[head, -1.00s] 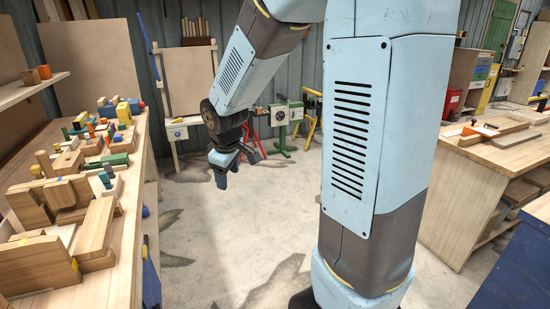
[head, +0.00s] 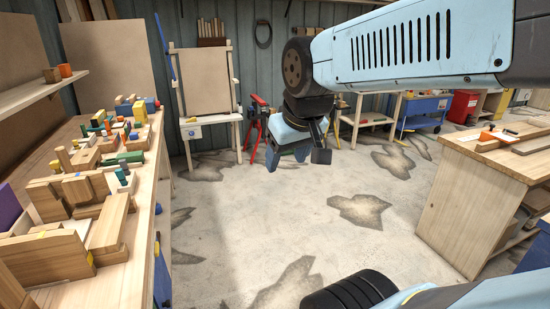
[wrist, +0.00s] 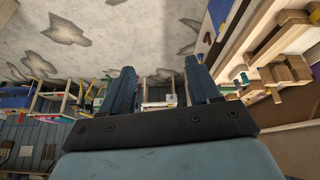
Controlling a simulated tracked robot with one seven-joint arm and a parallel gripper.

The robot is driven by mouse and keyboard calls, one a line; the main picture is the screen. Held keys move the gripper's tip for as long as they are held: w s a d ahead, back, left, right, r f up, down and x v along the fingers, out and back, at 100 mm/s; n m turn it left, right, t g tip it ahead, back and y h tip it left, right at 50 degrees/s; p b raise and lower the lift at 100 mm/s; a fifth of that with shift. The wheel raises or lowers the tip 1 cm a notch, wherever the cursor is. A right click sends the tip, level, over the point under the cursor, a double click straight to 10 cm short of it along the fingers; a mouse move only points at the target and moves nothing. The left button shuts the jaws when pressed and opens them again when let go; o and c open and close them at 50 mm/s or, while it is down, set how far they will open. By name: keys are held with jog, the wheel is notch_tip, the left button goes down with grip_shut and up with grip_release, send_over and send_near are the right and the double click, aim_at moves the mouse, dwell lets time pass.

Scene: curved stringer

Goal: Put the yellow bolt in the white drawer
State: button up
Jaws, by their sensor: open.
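The white drawer (head: 192,133) sits under a small white-topped bench against the back wall, its front showing a small dark knob; it looks closed. My gripper (head: 290,160) hangs in the air over open floor, to the right of that bench. In the wrist view my gripper (wrist: 160,70) has its two dark blue fingers wide apart with nothing between them. I cannot pick out the yellow bolt for certain. Small yellow pieces show among the clutter on the left workbench (head: 130,285), too small to tell as a bolt.
The left workbench carries many wooden blocks and coloured pieces, with a yellow block (head: 139,110) at its far end. Another wooden workbench (head: 470,200) stands at the right. A red stand (head: 256,125) is near the back wall. The concrete floor (head: 250,230) between is clear.

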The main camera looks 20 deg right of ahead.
jog(key=s, duration=0.1)
jog(key=s+a, duration=0.1)
jog(key=shift+s+r+m, duration=0.3)
jog(key=shift+m, duration=0.1)
